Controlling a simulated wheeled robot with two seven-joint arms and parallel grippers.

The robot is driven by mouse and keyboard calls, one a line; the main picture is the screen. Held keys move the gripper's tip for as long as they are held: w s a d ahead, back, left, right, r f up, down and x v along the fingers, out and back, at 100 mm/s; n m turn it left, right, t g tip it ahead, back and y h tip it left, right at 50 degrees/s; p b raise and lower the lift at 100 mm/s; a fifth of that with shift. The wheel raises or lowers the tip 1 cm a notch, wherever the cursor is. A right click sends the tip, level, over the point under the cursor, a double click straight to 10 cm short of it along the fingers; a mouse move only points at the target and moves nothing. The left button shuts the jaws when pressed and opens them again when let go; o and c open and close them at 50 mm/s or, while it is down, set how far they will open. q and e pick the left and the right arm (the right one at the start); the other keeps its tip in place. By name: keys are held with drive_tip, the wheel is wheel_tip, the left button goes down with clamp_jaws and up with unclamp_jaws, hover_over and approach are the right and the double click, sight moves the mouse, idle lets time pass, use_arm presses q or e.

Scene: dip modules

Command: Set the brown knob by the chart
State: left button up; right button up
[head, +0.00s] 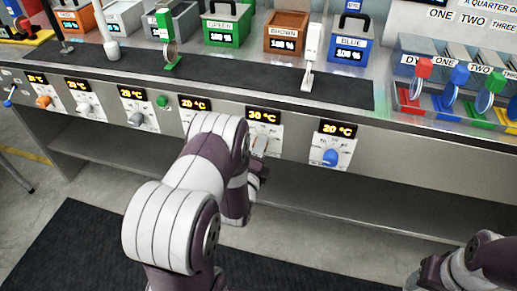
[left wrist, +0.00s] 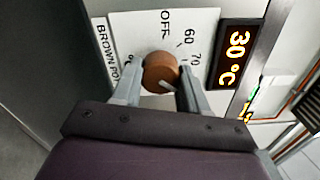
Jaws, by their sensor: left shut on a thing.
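The brown knob (left wrist: 160,72) is on a white dial plate labelled "BROWN PO..." in the left wrist view, with OFF, 60 and 70 marks showing. Its pale pointer mark lies low on the knob's face; the rest of the scale is hidden. My left gripper (left wrist: 161,84) is shut on the knob, one finger on each side. The display (left wrist: 236,54) beside it reads 30 °C and also shows in the head view (head: 263,116). A white panel with lettering (head: 470,14), cut off at the top right, may be the chart. My right gripper is out of view.
Other dials line the counter front, including a blue knob (head: 330,157) at 20 °C on the right. Above stand a brown container (head: 287,30), a blue one (head: 349,42) and a green one (head: 227,28). A shelf (head: 330,195) runs below.

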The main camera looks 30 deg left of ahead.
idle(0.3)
use_arm(q)
drive_tip(key=o, duration=1.1)
drive_tip(key=shift+c, duration=0.2)
drive_tip(key=shift+f, duration=0.1)
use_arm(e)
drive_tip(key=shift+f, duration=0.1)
